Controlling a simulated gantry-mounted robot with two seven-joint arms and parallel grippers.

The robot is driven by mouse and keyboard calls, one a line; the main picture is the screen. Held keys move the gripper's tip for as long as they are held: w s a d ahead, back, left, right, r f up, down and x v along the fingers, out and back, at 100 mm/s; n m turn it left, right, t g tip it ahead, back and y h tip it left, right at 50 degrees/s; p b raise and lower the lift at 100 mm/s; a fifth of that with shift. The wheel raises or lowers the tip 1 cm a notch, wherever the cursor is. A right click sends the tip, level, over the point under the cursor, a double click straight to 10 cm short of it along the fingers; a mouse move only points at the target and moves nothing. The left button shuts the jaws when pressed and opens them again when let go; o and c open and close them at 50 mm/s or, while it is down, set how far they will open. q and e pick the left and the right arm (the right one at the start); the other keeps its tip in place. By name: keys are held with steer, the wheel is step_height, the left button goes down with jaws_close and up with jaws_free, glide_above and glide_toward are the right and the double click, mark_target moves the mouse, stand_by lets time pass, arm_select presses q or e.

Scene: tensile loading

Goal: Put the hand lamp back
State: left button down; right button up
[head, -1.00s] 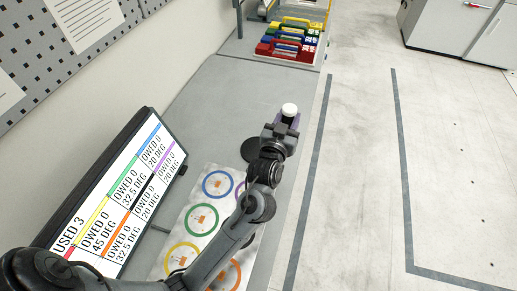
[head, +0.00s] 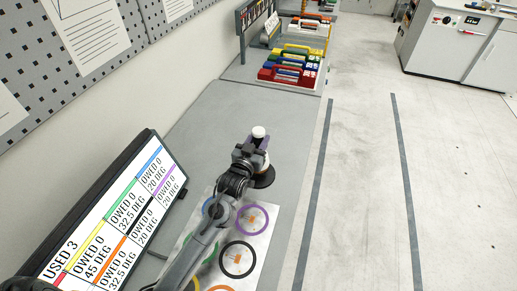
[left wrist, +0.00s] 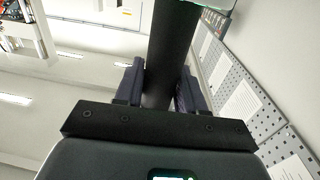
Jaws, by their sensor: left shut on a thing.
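The hand lamp shows in the head view as a white round top (head: 258,132) standing above my left gripper (head: 254,152). In the left wrist view its dark cylindrical body (left wrist: 172,55) runs between the two fingers of the left gripper (left wrist: 160,88), which is shut on it. A round black disc (head: 265,180) lies on the grey bench just below and beside the gripper, partly hidden by it. I cannot tell whether the lamp touches the disc. My right gripper is not in view.
A sheet with coloured rings (head: 262,215) lies nearer on the grey bench (head: 225,115), partly under my left arm. A screen (head: 115,215) stands at the left. Coloured cases (head: 290,70) stand farther back. The bench between disc and cases is clear.

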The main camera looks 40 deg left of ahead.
arm_select(q)
steer(key=shift+f, duration=1.9)
steer(key=c, duration=0.7)
jaws_free()
steer(key=shift+f, duration=0.15)
steer(key=shift+o, duration=0.2)
